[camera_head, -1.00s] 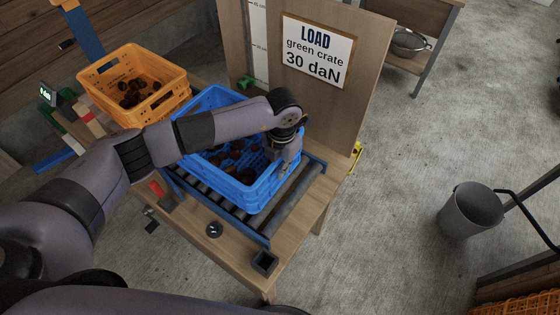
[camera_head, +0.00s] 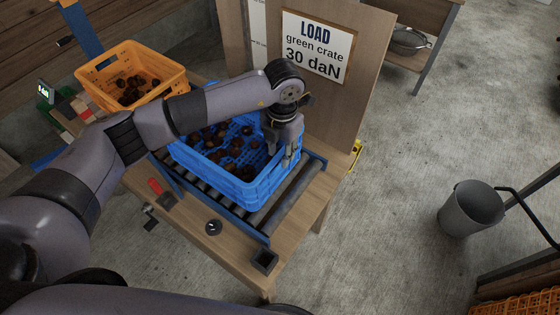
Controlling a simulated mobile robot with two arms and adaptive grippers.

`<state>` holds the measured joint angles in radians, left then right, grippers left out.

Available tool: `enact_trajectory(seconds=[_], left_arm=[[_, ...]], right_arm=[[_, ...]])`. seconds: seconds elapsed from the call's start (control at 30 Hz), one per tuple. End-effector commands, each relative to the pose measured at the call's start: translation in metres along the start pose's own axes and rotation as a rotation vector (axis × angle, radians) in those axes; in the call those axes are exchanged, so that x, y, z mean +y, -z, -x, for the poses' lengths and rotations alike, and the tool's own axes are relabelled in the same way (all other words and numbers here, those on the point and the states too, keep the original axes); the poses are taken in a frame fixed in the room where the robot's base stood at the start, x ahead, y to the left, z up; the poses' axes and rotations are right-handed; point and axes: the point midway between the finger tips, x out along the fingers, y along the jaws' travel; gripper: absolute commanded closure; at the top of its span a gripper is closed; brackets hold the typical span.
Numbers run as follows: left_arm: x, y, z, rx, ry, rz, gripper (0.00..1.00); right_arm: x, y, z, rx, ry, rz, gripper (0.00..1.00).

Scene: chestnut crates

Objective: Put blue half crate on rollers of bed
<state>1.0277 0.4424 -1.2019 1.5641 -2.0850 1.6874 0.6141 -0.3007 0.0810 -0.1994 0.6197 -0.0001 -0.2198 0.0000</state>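The blue half crate (camera_head: 247,194) holds several brown chestnuts (camera_head: 232,150) and sits over the roller bed (camera_head: 285,195) on a wooden table. It looks about level, but I cannot tell whether its whole base touches the rollers. My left gripper (camera_head: 287,157) is at the crate's right wall, pointing down, with its fingers on the wall; it appears shut on it. My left forearm crosses above the crate and hides its back side. My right gripper is not in view.
An orange crate (camera_head: 155,101) with chestnuts stands at the back left. An upright board with a load sign (camera_head: 317,47) rises behind the bed. A small black box (camera_head: 264,261) and a round dark knob (camera_head: 213,227) are at the table's front. A grey bin (camera_head: 470,210) stands on the floor.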

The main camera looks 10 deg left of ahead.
Motion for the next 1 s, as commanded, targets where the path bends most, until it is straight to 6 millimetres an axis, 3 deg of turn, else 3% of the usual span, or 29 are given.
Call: enact_trajectory(seconds=[0.2,0.4,1.0], left_arm=[[0.0,-0.001,0.042,-0.003,-0.001,-0.001,0.7],[0.0,0.0,0.062,-0.001,-0.001,0.0,0.7],[0.0,0.0,0.065,0.001,0.0,-0.001,0.7]], right_arm=[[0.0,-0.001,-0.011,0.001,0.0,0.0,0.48],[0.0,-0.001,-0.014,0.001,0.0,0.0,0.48],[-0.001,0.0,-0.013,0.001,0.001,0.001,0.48]])
